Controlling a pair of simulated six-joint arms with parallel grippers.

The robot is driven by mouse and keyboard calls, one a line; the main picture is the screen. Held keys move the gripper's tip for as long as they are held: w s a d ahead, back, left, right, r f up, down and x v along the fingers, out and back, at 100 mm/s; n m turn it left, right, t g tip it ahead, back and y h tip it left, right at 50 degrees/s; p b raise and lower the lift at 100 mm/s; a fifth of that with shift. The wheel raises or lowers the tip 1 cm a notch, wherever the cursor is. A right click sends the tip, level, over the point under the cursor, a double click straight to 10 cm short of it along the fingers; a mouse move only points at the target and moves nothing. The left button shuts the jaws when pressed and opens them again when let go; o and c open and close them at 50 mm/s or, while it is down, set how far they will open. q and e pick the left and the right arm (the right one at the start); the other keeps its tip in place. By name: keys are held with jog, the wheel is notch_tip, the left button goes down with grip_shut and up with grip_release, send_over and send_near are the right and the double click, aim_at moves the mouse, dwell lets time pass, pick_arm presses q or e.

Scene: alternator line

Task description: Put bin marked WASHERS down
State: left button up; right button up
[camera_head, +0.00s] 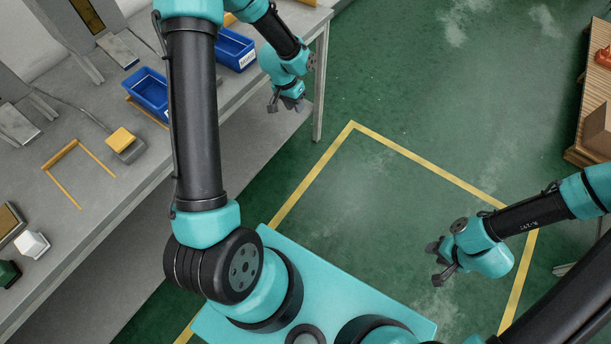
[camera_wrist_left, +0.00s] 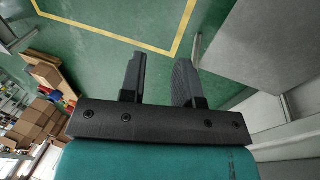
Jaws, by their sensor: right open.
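Two blue bins sit on the grey workbench (camera_head: 100,215). One blue bin (camera_head: 148,92) is left of my left arm, and its front is partly hidden by the arm. The other blue bin (camera_head: 235,48) is to the right of the arm and has a white label whose lettering is too small to read. I cannot tell which is marked WASHERS. My left gripper (camera_head: 286,106) hangs off the bench's front edge, clear of both bins. The left wrist view shows its fingers (camera_wrist_left: 160,62) apart with nothing between them. My right gripper (camera_head: 436,263) is open and empty over the floor.
A yellow outlined square (camera_head: 79,173) and a scanner-like device with a yellow top (camera_head: 123,142) lie on the bench. A white block (camera_head: 32,244) is at the bench's left. A wooden pallet with boxes (camera_head: 585,155) stands at far right. The green floor between is clear.

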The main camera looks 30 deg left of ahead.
pick_arm(q)
jog(key=s+d+f+n, duration=0.1)
jog(key=s+d+f, duration=0.5)
jog(key=s, duration=0.3)
jog(key=s+d+f+n, duration=0.1)
jog(key=s+d+f, duration=0.5)
jog(key=s+d, duration=0.2)
jog(key=shift+s+d+f+h, duration=0.2)
jog(key=shift+s+d+h, duration=0.15)
jog(key=shift+s+h, duration=0.05)
